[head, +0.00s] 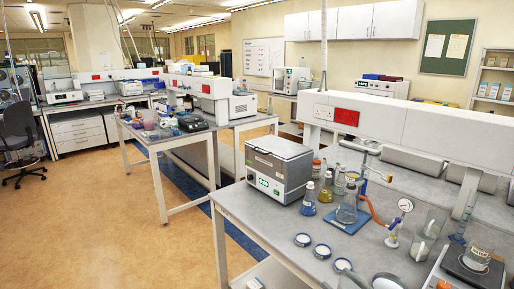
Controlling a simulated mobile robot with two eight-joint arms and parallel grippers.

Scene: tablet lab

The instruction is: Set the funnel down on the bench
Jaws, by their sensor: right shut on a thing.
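My right gripper (361,281) shows only in part at the bottom edge of the head view, low over the near side of the bench (262,222). It is shut on a round, pale thing with a dark rim (388,282), which looks like the funnel. The frame's bottom edge cuts this thing off, so its lower part is hidden. I cannot tell whether it touches the bench top. My left gripper is not in view.
Several bottles and a grey metal box (280,167) stand behind. Shallow round dishes (322,251) lie near the front edge. A balance with a beaker (478,258) is at right.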

